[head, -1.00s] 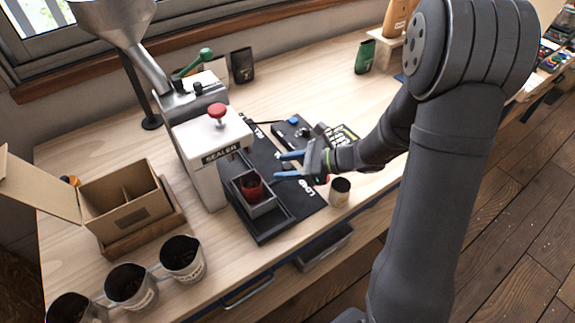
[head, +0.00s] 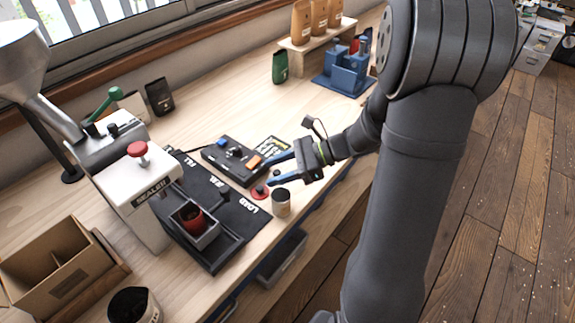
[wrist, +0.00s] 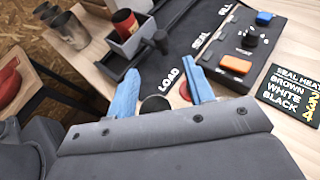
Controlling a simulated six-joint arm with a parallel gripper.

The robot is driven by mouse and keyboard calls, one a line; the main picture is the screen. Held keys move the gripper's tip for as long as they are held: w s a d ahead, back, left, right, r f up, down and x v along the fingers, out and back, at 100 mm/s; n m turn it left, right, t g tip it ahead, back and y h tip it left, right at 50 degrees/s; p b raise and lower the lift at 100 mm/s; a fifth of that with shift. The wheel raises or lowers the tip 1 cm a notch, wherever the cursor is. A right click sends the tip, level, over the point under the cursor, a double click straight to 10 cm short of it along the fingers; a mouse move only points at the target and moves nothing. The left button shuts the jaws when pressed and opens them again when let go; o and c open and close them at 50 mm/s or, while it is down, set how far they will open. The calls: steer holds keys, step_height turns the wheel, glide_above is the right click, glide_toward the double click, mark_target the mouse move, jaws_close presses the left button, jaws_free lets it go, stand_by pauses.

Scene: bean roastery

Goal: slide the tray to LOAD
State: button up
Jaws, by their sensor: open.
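The grey tray (head: 209,238) sits in a dark track (head: 221,261) in front of the white sealer (head: 137,185). A dark red pouch or cup (head: 193,218) stands in it. A black knob (wrist: 160,41) rises beside the tray in the wrist view. The white LOAD label (head: 253,205) is on the black mat (head: 225,222), toward its near right end. My gripper (head: 268,172) has its blue fingers apart, with nothing held. It is right of the tray, apart from it, above the table near the LOAD end. In the wrist view my gripper (wrist: 163,75) points toward the LOAD label.
A dark-topped cup (head: 281,203) and a red button (head: 261,191) lie close below my gripper. A black control box (head: 232,160) with blue and orange switches is behind. A cardboard box (head: 60,265) is at left. Bare table lies behind the control box.

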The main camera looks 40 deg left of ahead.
steer(key=shift+v, duration=1.4)
steer(key=n+t+h, duration=0.6)
steer(key=n+h, duration=0.7)
steer(key=n, duration=0.5)
glide_toward(225, 188)
steer(key=x, duration=0.9)
steer(key=shift+s, duration=0.1)
jaws_close()
